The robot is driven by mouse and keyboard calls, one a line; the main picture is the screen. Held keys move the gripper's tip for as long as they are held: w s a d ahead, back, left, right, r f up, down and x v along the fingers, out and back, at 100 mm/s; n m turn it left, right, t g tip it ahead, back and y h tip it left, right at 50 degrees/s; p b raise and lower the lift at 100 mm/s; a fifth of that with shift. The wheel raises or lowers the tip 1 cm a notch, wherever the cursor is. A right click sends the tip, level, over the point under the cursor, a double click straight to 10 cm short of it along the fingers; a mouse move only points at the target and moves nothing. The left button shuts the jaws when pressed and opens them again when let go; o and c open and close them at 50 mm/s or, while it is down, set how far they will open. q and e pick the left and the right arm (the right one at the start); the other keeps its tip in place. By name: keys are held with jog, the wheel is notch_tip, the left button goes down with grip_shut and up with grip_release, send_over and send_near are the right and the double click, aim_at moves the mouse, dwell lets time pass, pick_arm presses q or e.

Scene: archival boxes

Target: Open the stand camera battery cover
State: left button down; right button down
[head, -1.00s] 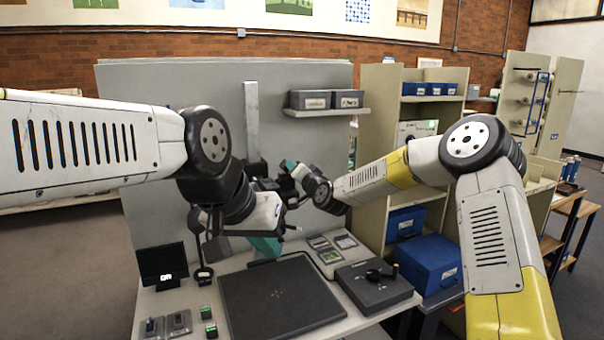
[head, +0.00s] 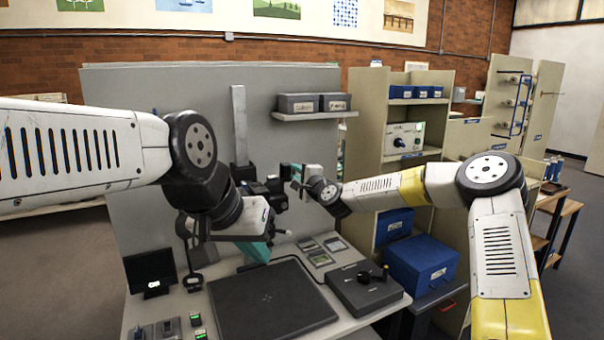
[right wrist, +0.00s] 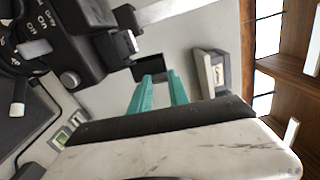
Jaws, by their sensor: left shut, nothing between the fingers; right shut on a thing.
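The stand camera (head: 270,188) is a dark body on the grey upright column, partly hidden by my arms in the head view. In the right wrist view its black body (right wrist: 75,45) fills the upper left, with white dial lettering and a small silver latch-like part. My right gripper (head: 287,170) is at the camera's right side. In the right wrist view its teal fingers (right wrist: 160,78) are shut on a small black panel (right wrist: 150,65), which appears to be the battery cover, beside the camera body. My left gripper (head: 258,252) is shut and empty, below the camera and above the desk.
A dark flat board (head: 272,302) lies on the desk under the camera. A grey case (head: 367,288) with a black knob is to its right, and a small monitor (head: 151,273) is at left. A shelf with grey boxes (head: 299,103) hangs behind. Blue boxes (head: 421,262) stand right.

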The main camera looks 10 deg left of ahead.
jog(key=shift+w+d+f+m, duration=0.2)
jog(key=shift+d+f+m, duration=0.1)
jog(key=shift+m, duration=0.5)
jog(key=c, duration=1.2)
grip_release()
jog(key=shift+c, duration=0.2)
jog(key=v, duration=0.7)
jog(key=shift+s+d, duration=0.25)
jog(key=shift+s, duration=0.1)
